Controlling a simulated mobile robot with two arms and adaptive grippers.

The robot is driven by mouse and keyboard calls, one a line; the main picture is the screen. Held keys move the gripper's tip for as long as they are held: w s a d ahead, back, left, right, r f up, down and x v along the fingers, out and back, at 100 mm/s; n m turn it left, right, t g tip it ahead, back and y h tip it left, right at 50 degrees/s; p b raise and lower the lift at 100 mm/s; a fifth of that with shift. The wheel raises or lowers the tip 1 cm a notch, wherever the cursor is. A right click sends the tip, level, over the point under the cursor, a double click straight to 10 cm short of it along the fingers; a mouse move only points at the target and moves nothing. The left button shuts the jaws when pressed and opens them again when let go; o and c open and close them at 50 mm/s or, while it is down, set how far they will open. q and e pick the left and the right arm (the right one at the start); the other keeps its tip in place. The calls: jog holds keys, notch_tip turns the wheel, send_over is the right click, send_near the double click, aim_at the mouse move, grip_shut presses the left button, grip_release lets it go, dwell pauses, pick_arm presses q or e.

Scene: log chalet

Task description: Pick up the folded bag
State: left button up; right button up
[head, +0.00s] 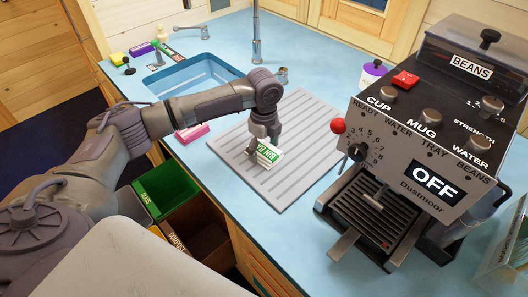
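The folded bag (269,154) is a small white packet with a green band and white lettering. It is at the grey ridged drainboard (312,130), near its left part. My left gripper (262,146) comes down from above with its fingers at the bag, one finger by the bag's left edge. The gripper hides part of the bag. I cannot tell whether the fingers are closed on it, or whether the bag touches the board. My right gripper is not in view.
A large coffee machine (432,187) with a red knob stands on the right. A sink (190,78) and tap (257,35) are behind. A pink block (192,133) lies at the counter's left edge. Green (165,190) and brown bins are below. The drainboard's right half is clear.

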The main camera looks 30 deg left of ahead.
pick_arm(q)
jog(key=shift+c, duration=1.1)
